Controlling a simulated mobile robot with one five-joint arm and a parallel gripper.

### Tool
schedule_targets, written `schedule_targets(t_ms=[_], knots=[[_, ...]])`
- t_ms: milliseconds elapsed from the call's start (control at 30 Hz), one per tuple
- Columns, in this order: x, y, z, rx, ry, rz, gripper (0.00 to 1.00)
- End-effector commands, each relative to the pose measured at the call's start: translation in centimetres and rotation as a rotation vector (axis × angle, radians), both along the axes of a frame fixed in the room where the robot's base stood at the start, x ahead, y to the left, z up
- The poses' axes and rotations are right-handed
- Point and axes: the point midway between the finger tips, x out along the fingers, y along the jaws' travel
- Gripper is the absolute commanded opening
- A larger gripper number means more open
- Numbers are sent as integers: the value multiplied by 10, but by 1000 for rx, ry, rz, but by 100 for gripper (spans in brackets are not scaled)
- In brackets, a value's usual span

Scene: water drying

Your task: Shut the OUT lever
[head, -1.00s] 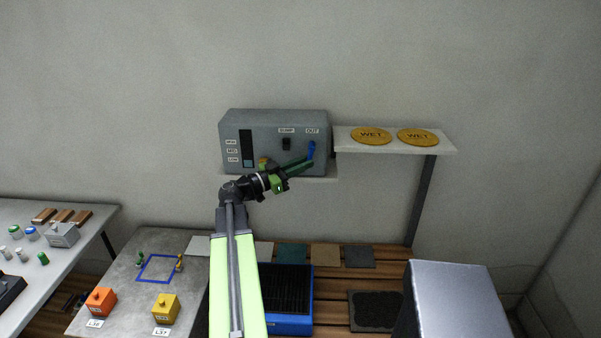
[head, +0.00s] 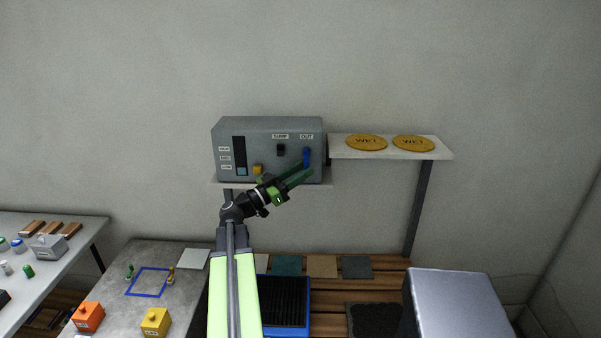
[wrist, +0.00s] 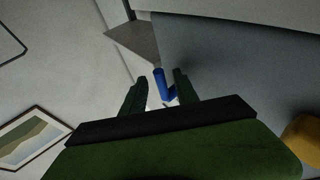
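The OUT lever (head: 306,157) is a small blue handle at the right of the grey box's front (head: 230,136), below the OUT label. Its lower part meets my gripper's fingers in the head view. In the wrist view the blue lever (wrist: 163,84) shows between the two dark green fingertips, nearer the right one, and is bent like an L. My gripper (head: 303,176) is open in front of the lever, and it also shows in the wrist view (wrist: 158,92). I cannot tell whether a finger touches the lever.
A black switch (head: 281,150) sits left of the lever, and a yellow part (head: 258,169) is lower left. A framed picture (wrist: 30,137) shows in the wrist view.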

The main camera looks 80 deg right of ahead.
Motion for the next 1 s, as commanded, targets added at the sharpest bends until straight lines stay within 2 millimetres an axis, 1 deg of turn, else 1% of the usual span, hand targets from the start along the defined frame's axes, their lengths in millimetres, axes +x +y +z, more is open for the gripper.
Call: schedule_targets(t_ms=[133,267,500,600,733,867,1000], knots=[[5,4,-3,0,0,1,36],[22,19,-13,0,0,4,36],[72,62,-35,0,0,5,36],[91,79,-43,-1,-1,3,36],[111,95,-50,0,0,3,36],[122,105,-53,0,0,2,36],[125,109,-53,0,0,-1,36]])
